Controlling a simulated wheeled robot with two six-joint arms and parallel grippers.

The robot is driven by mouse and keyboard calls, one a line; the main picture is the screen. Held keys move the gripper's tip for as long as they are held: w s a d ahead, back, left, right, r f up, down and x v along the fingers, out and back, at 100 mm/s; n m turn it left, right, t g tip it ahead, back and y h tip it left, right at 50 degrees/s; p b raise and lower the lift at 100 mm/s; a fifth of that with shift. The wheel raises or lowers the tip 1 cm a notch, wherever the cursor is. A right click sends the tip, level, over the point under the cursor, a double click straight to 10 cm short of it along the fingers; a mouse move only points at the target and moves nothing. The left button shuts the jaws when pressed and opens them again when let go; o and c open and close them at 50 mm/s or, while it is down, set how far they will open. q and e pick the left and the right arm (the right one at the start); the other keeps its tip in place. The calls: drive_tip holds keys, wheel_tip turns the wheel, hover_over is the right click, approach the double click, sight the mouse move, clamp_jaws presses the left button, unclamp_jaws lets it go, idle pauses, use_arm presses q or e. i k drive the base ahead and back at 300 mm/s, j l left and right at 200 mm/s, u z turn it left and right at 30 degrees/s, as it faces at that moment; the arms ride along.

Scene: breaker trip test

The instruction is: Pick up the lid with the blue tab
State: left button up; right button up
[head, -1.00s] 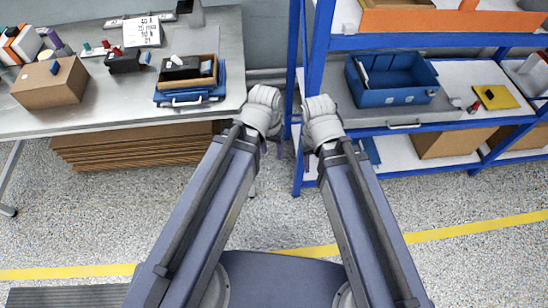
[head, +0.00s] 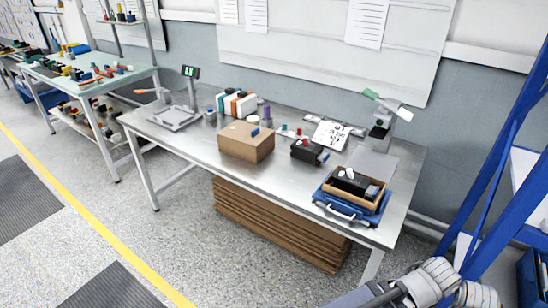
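A closed brown box (head: 240,147) stands on the metal bench in the head view. A small blue tab (head: 255,132) stands up on its top; I cannot tell where a lid would part from the box below. My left gripper (head: 432,284) is at the bottom right edge, in front of the bench's right end and far from the box. My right gripper (head: 480,296) is beside it, partly cut off by the frame. The fingers of both are not clear, so I cannot tell open from shut.
A blue case (head: 350,213) on the bench's right carries an open brown tray (head: 352,200) with black items. A black device (head: 305,151) with a blue part, bottles (head: 237,104) and a scale (head: 176,117) share the bench. A blue shelf frame (head: 505,165) stands at right.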

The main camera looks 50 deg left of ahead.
sight(245, 142)
drive_tip(key=u, duration=1.8)
drive_tip(key=l+z, duration=0.35)
drive_tip(key=l, duration=0.7)
